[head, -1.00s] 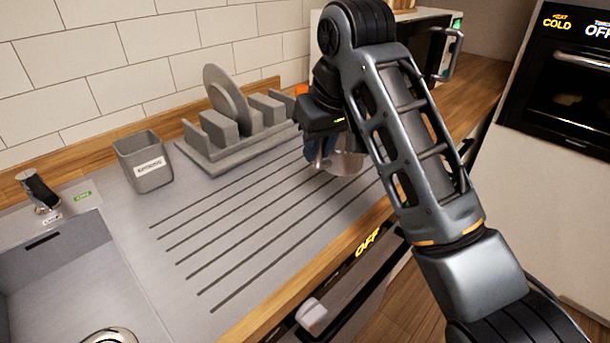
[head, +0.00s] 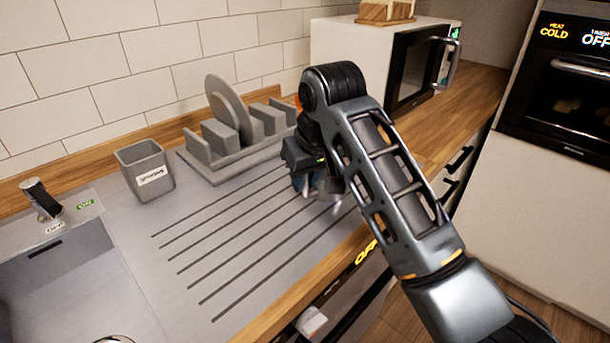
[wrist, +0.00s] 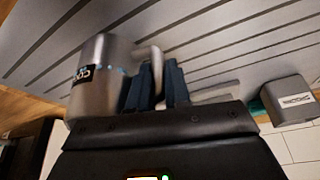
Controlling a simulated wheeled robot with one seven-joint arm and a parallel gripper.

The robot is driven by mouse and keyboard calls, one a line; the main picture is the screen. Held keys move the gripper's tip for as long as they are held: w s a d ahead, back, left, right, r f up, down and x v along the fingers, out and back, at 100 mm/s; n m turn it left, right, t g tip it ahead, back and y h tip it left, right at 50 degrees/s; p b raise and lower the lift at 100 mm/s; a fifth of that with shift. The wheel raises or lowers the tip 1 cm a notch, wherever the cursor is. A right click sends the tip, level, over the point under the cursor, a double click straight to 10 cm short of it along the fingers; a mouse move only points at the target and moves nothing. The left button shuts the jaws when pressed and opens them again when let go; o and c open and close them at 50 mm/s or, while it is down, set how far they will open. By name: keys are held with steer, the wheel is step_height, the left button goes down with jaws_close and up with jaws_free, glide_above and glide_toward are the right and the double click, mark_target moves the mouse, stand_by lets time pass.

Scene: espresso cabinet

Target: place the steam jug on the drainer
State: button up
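The steam jug (wrist: 98,80) is a shiny metal cup with a dark label. In the wrist view it is left of the two blue fingers of my gripper (wrist: 158,88), with its pale handle running between them. My gripper (head: 308,178) looks shut on that handle. In the head view the jug (head: 326,192) is mostly hidden behind my gripper and arm. It is over the far right end of the drainer (head: 215,235), a grey grooved surface beside the sink. I cannot tell if its base touches the drainer.
A grey dish rack (head: 215,170) with a plate stands behind the drainer, close to my gripper. A grey labelled holder (head: 146,170) stands left of it. The sink (head: 60,270) is at the left and a microwave (head: 385,60) at the back right. The drainer's middle is clear.

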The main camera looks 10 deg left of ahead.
steer(key=o, duration=0.4)
steer(key=p+v, duration=0.2)
steer(key=v, duration=1)
steer(key=shift+r, duration=0.1)
